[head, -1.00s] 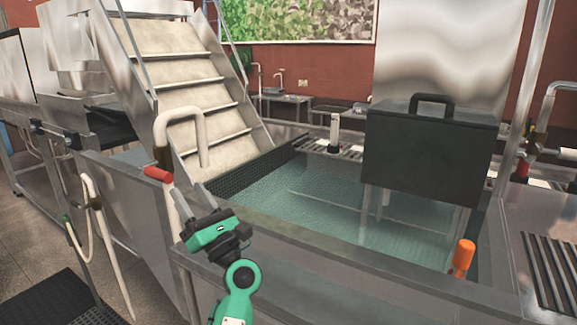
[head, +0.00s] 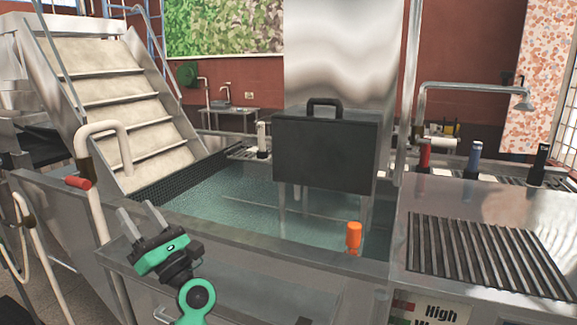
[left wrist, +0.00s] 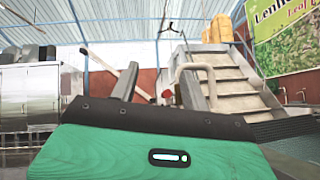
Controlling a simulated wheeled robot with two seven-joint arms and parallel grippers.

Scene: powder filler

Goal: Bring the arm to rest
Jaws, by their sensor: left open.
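My left gripper (head: 141,222) is in the lower left of the head view, in front of the near wall of the water tank (head: 330,252). Its two grey fingers point up and to the left, spread apart with nothing between them. In the left wrist view the fingers (left wrist: 160,88) also stand apart and empty, with the green gripper body below them. My right gripper is in neither view.
A dark box with a handle (head: 325,153) stands over the tank. An orange knob (head: 353,236) is on the near rim. Metal stairs (head: 115,105) rise at left, beside a white bent pipe (head: 103,132) with a red handle (head: 77,182). A ribbed drainboard (head: 480,250) is at right.

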